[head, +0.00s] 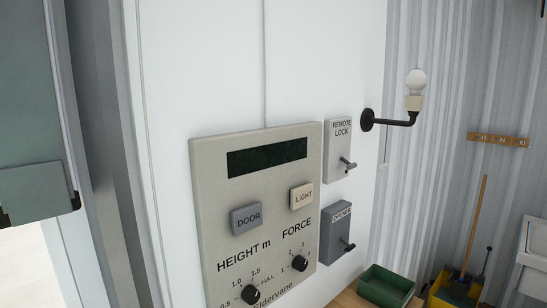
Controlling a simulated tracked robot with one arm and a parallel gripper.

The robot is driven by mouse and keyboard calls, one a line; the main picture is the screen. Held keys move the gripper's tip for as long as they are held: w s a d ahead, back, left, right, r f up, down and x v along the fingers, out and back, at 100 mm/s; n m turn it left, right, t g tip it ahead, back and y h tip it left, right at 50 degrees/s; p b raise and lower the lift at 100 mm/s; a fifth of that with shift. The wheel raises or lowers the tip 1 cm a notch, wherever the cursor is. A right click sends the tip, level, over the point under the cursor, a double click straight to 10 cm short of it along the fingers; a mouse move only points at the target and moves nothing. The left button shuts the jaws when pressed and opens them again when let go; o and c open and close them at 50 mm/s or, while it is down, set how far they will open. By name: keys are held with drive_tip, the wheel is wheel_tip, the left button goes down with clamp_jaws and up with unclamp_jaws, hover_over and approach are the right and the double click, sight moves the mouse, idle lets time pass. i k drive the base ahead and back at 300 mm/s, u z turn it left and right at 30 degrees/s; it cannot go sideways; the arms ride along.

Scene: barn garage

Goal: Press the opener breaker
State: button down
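The opener breaker is a dark grey box (336,229) on the white wall, at the right edge of the control panel. Its label is seen at a slant and seems to read "OPENER". A short black toggle lever (347,246) sticks out from its lower part, pointing to the right. I cannot tell from this angle whether the lever is on or off. My gripper is not recognisable in the head view.
The control panel (210,180) has a dark display, DOOR (247,219) and LIGHT (302,196) buttons and two knobs. A REMOTE LOCK box (338,145) sits above the breaker. A lamp (416,82) juts out at right. A green bin (384,286) stands below.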

sight(348, 248)
drive_tip(key=k, duration=0.65)
drive_tip(key=z, duration=0.35)
drive_tip(key=i, duration=1.7)
drive_tip(key=u, duration=0.6)
